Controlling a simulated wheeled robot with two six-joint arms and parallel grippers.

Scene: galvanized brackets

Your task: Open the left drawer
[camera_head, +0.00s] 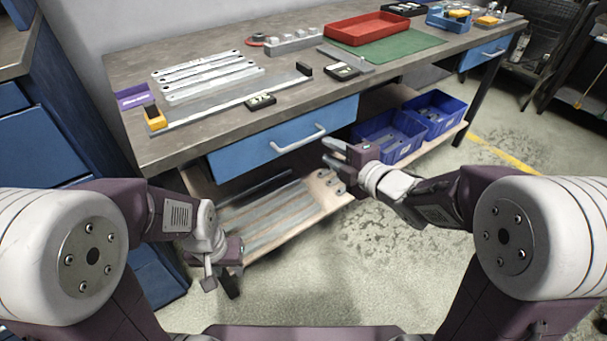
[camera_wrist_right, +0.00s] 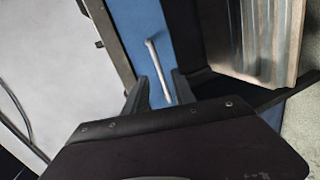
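The left drawer (camera_head: 240,154) has a blue front under the grey workbench top and looks shut. Its pale bar handle (camera_head: 298,139) is on the front. My right gripper (camera_head: 330,154) is open in front of the drawer, a little right of and below the handle in the head view. In the right wrist view the handle (camera_wrist_right: 157,67) lies ahead, between the two open fingers (camera_wrist_right: 161,95) in the picture, on the blue drawer front (camera_wrist_right: 136,20). Nothing shows between the fingertips as held. My left gripper (camera_head: 219,283) hangs low at the left, its fingers apart, empty.
The workbench (camera_head: 215,128) carries metal bars, a red tray (camera_head: 366,28) and a green mat (camera_head: 405,45). A lower shelf (camera_head: 325,190) holds flat metal strips and blue bins (camera_head: 388,137). A blue cabinet (camera_head: 50,140) stands left. The floor (camera_head: 385,250) between my arms is clear.

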